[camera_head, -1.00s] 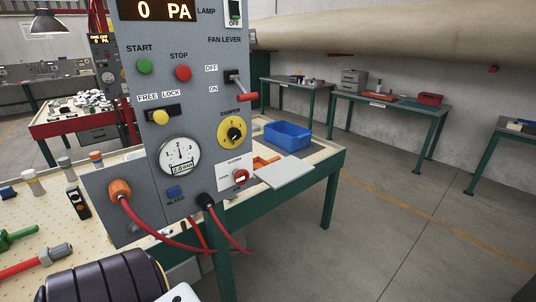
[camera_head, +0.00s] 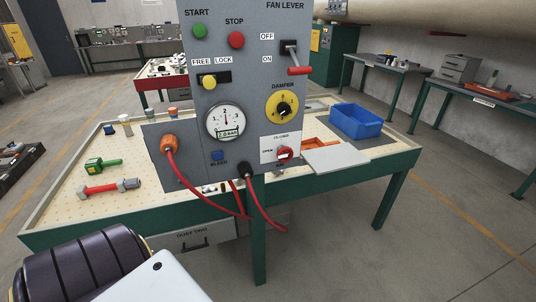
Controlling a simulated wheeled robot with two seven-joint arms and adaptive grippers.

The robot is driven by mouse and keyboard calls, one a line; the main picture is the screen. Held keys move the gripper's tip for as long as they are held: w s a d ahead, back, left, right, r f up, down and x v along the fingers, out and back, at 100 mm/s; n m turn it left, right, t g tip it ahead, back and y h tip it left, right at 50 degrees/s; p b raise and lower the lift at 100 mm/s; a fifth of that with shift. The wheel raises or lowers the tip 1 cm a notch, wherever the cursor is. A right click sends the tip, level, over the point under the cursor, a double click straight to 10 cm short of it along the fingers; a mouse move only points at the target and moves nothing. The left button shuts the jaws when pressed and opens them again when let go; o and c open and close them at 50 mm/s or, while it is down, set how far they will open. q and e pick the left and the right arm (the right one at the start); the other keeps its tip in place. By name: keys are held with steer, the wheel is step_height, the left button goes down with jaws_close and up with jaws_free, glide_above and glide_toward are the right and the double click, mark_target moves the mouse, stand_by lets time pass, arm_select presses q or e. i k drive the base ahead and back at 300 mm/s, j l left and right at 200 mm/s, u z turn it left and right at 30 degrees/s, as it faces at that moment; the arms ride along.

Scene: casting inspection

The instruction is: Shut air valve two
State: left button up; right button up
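A grey upright control panel (camera_head: 250,105) stands on the bench. Low on its right side is a white plate (camera_head: 268,155) with a red rotary knob (camera_head: 285,153). The plate's markings include "OPEN" at the knob's left; the rest is too small to read surely, so I cannot tell which valve it is. The knob's exact setting is also unclear. A round pressure gauge (camera_head: 225,123) and a yellow damper dial (camera_head: 283,107) sit above it. Neither gripper shows; only a dark ribbed part and a white part, seemingly of my arm, fill the bottom left.
Red hoses hang in front of the panel. A blue bin (camera_head: 355,121) and a grey plate (camera_head: 337,159) lie at its right. Floor is clear at right.

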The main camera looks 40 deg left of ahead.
mark_target(283, 156)
steer(key=i+l+u, duration=0.15)
steer(key=l+u, duration=0.15)
steer(key=u, duration=0.15)
steer(key=i+l+u, duration=0.1)
steer(key=l+u, duration=0.2)
steer(key=u, duration=0.15)
steer(key=l+u, duration=0.25)
steer(key=l, duration=0.15)
steer(key=l+u, duration=0.25)
steer(key=l, duration=0.2)
